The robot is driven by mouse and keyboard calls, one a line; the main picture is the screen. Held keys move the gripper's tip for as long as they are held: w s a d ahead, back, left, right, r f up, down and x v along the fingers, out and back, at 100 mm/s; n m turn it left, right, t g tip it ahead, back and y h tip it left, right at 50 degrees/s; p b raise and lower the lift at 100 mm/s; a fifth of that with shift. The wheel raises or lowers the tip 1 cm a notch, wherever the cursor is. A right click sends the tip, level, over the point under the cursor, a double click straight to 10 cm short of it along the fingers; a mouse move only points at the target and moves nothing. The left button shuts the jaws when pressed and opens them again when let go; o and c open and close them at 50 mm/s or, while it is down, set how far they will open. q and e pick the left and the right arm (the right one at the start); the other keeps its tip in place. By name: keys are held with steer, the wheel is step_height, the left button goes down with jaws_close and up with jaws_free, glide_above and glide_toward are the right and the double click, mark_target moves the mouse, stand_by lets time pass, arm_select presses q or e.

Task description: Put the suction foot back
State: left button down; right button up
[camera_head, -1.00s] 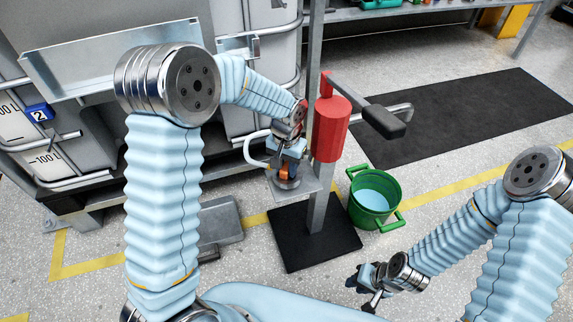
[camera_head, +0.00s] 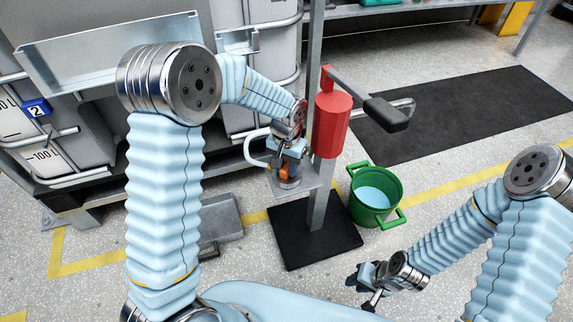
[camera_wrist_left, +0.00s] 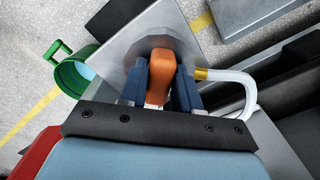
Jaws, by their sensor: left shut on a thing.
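My left gripper (camera_head: 287,167) is shut on the orange body of the suction foot (camera_wrist_left: 161,72), with one blue finger on each side of it. A round grey disc shows at the foot of the orange body in the left wrist view, over the square metal plate (camera_wrist_left: 195,33) on the post. Whether the disc touches the plate is hard to tell. The orange part also shows small in the head view (camera_head: 286,173), partly hidden by the gripper. A white hose with a brass end (camera_wrist_left: 235,78) runs beside it. My right gripper (camera_head: 368,287) is low at the right, apart from everything; its opening is unclear.
A green bucket (camera_head: 390,217) stands on the floor beside the black base plate (camera_head: 340,240). Large grey totes stand behind at left.

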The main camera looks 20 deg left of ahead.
arm_select(q)
steer(key=shift+f, duration=0.1)
stand_by(0.4)
steer(key=c, duration=0.7)
jaws_free()
steer(key=shift+o, duration=0.2)
steer(key=o, duration=0.7)
steer(key=shift+c, duration=0.2)
